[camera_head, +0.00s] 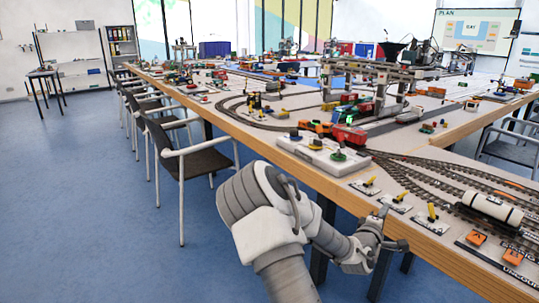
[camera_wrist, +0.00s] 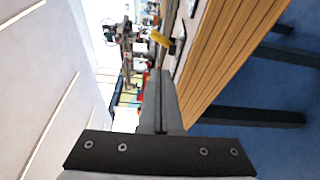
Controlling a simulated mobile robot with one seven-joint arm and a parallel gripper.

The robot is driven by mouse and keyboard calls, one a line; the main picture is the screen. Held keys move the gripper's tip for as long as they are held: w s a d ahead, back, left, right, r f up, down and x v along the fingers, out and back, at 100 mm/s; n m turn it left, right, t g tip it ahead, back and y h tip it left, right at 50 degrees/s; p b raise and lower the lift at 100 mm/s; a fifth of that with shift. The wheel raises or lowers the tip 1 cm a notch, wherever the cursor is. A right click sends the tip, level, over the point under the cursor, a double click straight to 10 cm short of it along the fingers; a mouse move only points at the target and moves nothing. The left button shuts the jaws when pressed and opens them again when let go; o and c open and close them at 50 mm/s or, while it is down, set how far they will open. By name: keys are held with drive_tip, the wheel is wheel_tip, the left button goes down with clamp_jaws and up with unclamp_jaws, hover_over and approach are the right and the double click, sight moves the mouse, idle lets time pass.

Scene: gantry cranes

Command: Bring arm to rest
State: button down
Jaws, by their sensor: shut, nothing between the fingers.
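My arm reaches up from the bottom of the head view and bends to the right beside the front edge of the long table (camera_head: 270,127). My gripper (camera_head: 384,213) is at the table's edge, near the yellow levers on small white plates. In the wrist view my gripper's fingers (camera_wrist: 160,80) lie together, shut with nothing between them. The wrist view is turned on its side, with the wooden table edge (camera_wrist: 225,50) to the right of the fingers. A yellow lever (camera_wrist: 161,39) shows just beyond the fingertips.
Chairs (camera_head: 190,155) stand along the table's left side. The blue floor (camera_head: 100,210) at left is clear.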

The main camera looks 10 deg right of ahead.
drive_tip(key=s+a+r+m+g+y, duration=0.1)
drive_tip(key=s+a+r+m+y, duration=0.2)
drive_tip(key=a, duration=0.4)
drive_tip(key=s+a+m+g+y, duration=0.1)
drive_tip(key=s+a+m+y, duration=0.15)
drive_tip(key=a+y, duration=0.4)
drive_tip(key=s+a+r+m+g+y, duration=0.2)
drive_tip(key=a+m, duration=0.1)
drive_tip(key=a, duration=0.6)
drive_tip(key=s+a+r+g+y, duration=0.1)
drive_tip(key=s+a+r, duration=0.2)
drive_tip(key=s, duration=0.4)
drive_tip(key=s+a+r, duration=0.2)
drive_tip(key=s+a, duration=0.2)
drive_tip(key=s, duration=0.3)
drive_tip(key=s+a+r+g+y, duration=0.1)
drive_tip(key=s+a+r, duration=0.2)
drive_tip(key=s, duration=0.4)
wheel_tip(320, 180, up, 24)
drive_tip(key=p, duration=2.5)
drive_tip(key=shift+s+a+r, duration=0.15)
drive_tip(key=shift+s+r, duration=0.05)
drive_tip(key=shift+s, duration=0.05)
